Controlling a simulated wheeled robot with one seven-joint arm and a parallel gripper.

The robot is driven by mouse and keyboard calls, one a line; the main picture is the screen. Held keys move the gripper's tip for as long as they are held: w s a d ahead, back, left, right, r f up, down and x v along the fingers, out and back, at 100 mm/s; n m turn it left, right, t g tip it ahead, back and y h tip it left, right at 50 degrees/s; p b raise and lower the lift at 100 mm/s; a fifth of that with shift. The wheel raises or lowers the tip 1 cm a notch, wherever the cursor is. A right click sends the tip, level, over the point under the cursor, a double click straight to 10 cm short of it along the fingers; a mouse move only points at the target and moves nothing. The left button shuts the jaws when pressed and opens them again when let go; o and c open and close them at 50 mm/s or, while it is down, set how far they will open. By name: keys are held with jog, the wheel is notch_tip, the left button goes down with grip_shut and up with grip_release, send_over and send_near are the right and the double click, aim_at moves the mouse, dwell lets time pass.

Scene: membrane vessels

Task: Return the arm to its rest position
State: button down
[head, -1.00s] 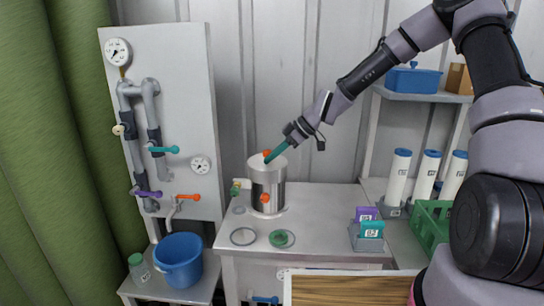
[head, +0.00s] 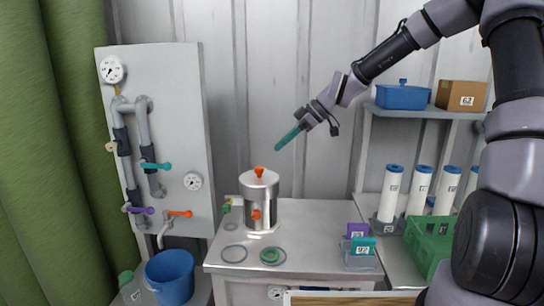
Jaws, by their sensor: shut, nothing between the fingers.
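My gripper (head: 279,147) is shut and empty, its teal fingers pointing down and left. It hangs in the air above and to the right of a steel vessel (head: 262,205), clear of it. My arm reaches in from the right side of the head view. The vessel stands upright on the grey bench with its lid (head: 258,180) on. An orange knob (head: 259,171) tops the lid, and an orange handle shows on the vessel's front.
Flat rings (head: 234,253) and a green ring (head: 270,256) lie on the bench. Purple and teal cards stand in a holder (head: 361,261). White cylinders (head: 390,193), a green crate (head: 428,243) and a shelf (head: 425,111) are right. A pipe panel (head: 180,110) and blue bucket (head: 170,277) are left.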

jog(key=s+d+r+m+t+h, duration=0.3)
jog(key=s+d+r+m, duration=0.5)
jog(key=s+d+m, duration=0.3)
jog(key=s+d+r+m+t+h, duration=0.4)
jog(key=s+d+r+m, duration=0.4)
jog(key=s+d+m, duration=0.2)
jog(key=s+d, duration=0.2)
jog(key=d, duration=0.2)
jog(key=shift+s+d+m, duration=0.2)
jog(key=shift+d+m, duration=0.05)
jog(key=shift+m, duration=0.15)
